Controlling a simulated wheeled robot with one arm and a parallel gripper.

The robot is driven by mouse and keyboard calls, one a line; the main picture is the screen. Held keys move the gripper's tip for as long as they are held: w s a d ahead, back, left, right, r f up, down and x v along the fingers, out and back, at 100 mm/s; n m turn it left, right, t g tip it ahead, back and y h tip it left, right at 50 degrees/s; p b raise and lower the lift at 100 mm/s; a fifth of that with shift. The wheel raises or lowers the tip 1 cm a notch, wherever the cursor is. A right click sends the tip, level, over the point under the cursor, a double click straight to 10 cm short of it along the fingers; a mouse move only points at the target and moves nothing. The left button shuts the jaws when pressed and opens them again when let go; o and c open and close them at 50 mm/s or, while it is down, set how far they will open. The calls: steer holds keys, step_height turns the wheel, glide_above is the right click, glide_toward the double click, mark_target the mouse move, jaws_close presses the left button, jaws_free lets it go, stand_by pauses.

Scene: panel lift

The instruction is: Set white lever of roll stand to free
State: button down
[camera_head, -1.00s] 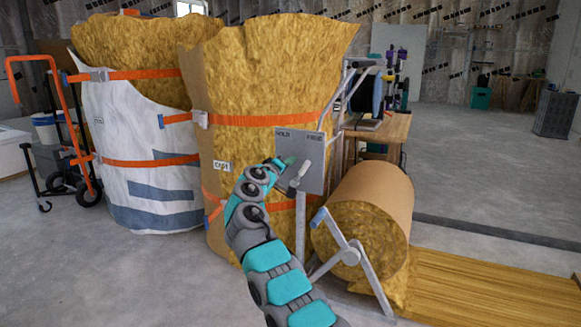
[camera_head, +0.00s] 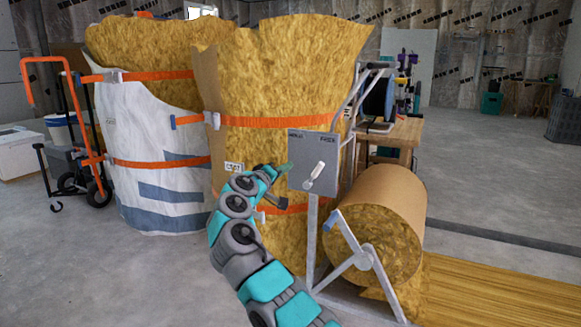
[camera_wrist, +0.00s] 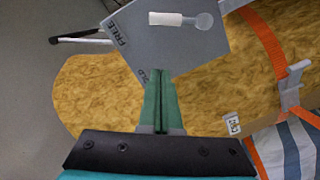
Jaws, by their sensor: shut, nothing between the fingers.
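The white lever (camera_head: 317,174) sits on a grey plate (camera_head: 328,150) on the roll stand (camera_head: 311,235). The plate is marked HOLD at its left and FREE at its right. The lever tilts up and right, toward the FREE side. In the wrist view, the lever's white handle (camera_wrist: 165,18) points closer to the FREE mark than to HOLD. My gripper (camera_head: 286,167) is shut and empty, at the plate's left edge and apart from the lever. Its green fingers (camera_wrist: 160,100) point at the plate's HOLD corner in the wrist view.
The insulation roll (camera_head: 375,230) lies right of the stand post. Tall strapped insulation bales (camera_head: 270,90) stand close behind my gripper. A wooden bench (camera_head: 395,135) is behind the roll. An orange hand cart (camera_head: 85,135) stands at far left. Floor at front left is clear.

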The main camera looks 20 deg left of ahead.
steer(key=shift+s+a, duration=0.1)
steer(key=shift+s, duration=0.65)
steer(key=shift+w, duration=0.1)
